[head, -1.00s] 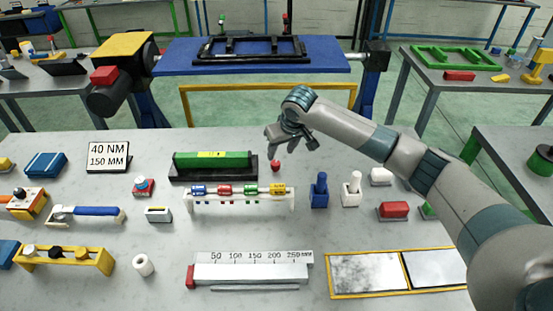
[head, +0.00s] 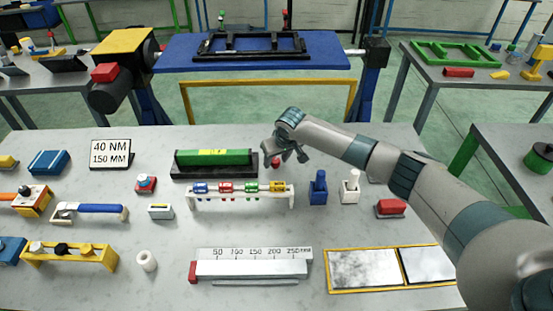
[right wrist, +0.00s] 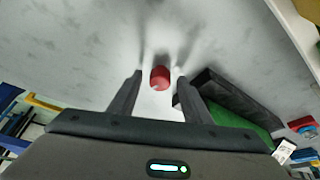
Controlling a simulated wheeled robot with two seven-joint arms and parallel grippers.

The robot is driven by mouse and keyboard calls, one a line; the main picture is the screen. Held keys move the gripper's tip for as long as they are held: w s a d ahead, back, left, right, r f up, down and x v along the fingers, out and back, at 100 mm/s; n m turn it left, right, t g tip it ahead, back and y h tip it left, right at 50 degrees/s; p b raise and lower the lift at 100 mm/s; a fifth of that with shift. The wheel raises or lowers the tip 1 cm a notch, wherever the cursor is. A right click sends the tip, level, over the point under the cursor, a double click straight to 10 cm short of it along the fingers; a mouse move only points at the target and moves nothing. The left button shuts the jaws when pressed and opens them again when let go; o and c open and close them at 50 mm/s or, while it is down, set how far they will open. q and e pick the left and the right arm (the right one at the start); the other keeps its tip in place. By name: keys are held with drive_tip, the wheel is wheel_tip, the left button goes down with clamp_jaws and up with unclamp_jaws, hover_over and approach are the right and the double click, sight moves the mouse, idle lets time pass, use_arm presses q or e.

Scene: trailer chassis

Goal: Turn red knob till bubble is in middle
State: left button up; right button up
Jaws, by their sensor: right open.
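A green spirit level (head: 225,157) with a yellow vial (head: 212,152) lies on a black base on the grey table; the bubble is too small to place. The red knob (head: 276,162) stands just past the level's right end, partly behind my fingers. My right gripper (head: 279,153) is open at the knob. In the right wrist view, the red knob (right wrist: 160,77) shows in the gap between the two open fingertips of my right gripper (right wrist: 159,73); I cannot tell whether they touch it. The green level (right wrist: 235,122) lies beside the right finger there. My left gripper is out of view.
A white rack with coloured cylinders (head: 240,199) stands in front of the level. A blue holder (head: 318,188) and a white holder (head: 350,187) stand right of it. A sign (head: 110,154) stands at the left. The table behind the level is clear.

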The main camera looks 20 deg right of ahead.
drive_tip(key=c, duration=1)
drive_tip(key=shift+n, duration=0.4)
drive_tip(key=shift+w+d+n+y+b, duration=0.15)
drive_tip(key=shift+n+y+b, duration=0.3)
drive_tip(key=shift+n, duration=0.35)
drive_tip(key=shift+f+n+g+y+b, duration=0.1)
drive_tip(key=shift+n+g+y+b, duration=0.35)
drive_tip(key=shift+n, duration=0.75)
drive_tip(key=n+b, duration=0.2)
drive_tip(key=n+g+y+b, duration=0.1)
drive_tip(key=n+b, duration=0.2)
drive_tip(key=shift+w+d+y, duration=0.15)
drive_tip(key=shift+y, duration=0.15)
drive_tip(key=shift+n+g+b, duration=0.35)
drive_tip(key=shift+n+b, duration=0.45)
drive_tip(key=shift+n, duration=0.3)
drive_tip(key=shift+r, duration=0.2)
